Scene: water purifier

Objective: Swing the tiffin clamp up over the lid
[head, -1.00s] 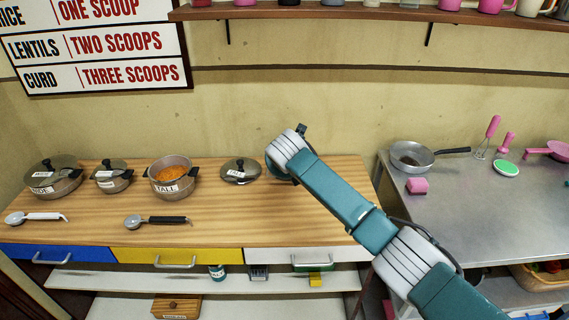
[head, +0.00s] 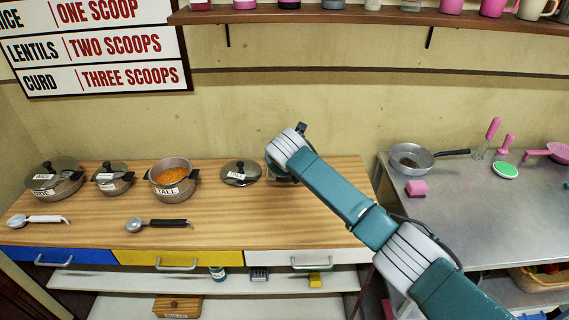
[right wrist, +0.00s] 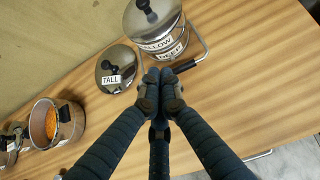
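In the right wrist view the steel tiffin (right wrist: 163,42) stands at the top, its domed lid (right wrist: 152,14) with a black knob on top. Labels on its side read "YELLOW" and "DEEP". Its wire clamp (right wrist: 204,45) hangs low at the near side, with a black grip (right wrist: 186,67). My right gripper (right wrist: 161,75) has its fingertips together right beside the left end of the grip. I cannot tell whether they touch it. In the head view my right arm hides most of the tiffin and the gripper. My left gripper is not in view.
A loose lid labelled "TALL" (head: 240,173) lies left of the tiffin. An open pot of orange food (head: 173,178) and two lidded pots stand further left. Ladles lie in front. A metal counter (head: 450,230) with a pan (head: 410,158) is at right.

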